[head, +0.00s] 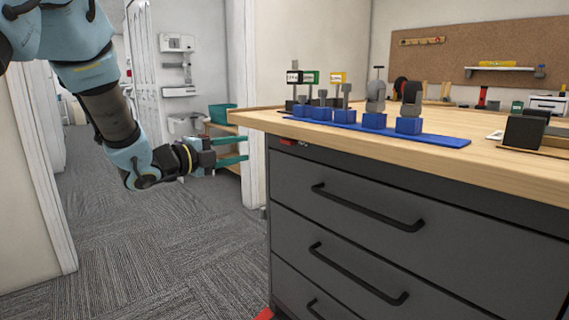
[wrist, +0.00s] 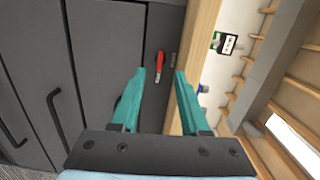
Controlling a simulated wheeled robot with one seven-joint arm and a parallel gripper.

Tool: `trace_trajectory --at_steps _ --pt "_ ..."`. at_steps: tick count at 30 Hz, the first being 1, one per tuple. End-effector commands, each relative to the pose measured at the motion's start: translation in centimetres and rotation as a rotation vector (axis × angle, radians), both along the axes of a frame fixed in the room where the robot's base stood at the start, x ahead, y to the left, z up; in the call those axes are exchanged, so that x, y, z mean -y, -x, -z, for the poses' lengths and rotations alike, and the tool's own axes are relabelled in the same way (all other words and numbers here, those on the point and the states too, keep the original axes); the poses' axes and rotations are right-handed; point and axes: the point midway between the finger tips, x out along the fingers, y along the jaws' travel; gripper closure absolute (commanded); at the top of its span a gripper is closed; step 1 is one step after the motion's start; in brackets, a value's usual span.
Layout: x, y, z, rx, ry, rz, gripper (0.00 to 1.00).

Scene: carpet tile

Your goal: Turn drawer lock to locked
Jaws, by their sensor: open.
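The drawer lock shows as a small red lever (wrist: 160,62) on the dark cabinet front, just under the wooden top. It lies roughly parallel to the worktop edge. In the head view the red lever (head: 287,141) is near the cabinet's upper left corner. My gripper (head: 245,148) is open and empty, left of the cabinet corner in the head view, its teal fingers pointing right. In the wrist view my gripper (wrist: 159,75) has the red lever between and slightly beyond its fingertips. No contact with the lever is visible.
The dark drawer cabinet (head: 345,255) has black bar handles (head: 368,208) below the lock. Its wooden worktop (head: 480,160) overhangs the front and carries a blue tool rack (head: 430,138). The carpet (head: 165,250) left of the cabinet is clear.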

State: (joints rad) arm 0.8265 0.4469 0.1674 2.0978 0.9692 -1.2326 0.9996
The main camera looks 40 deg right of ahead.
Motion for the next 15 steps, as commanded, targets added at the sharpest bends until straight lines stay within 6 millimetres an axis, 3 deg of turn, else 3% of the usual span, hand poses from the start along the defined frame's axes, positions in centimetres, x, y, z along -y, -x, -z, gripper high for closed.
trace_trajectory --at_steps 3,8,15 --pt "1.0 1.5 0.3 0.038 0.026 0.061 0.55" --pt "2.6 1.8 0.1 0.042 0.03 0.069 0.55" --pt "7.0 2.0 0.1 0.042 0.029 0.067 0.55"
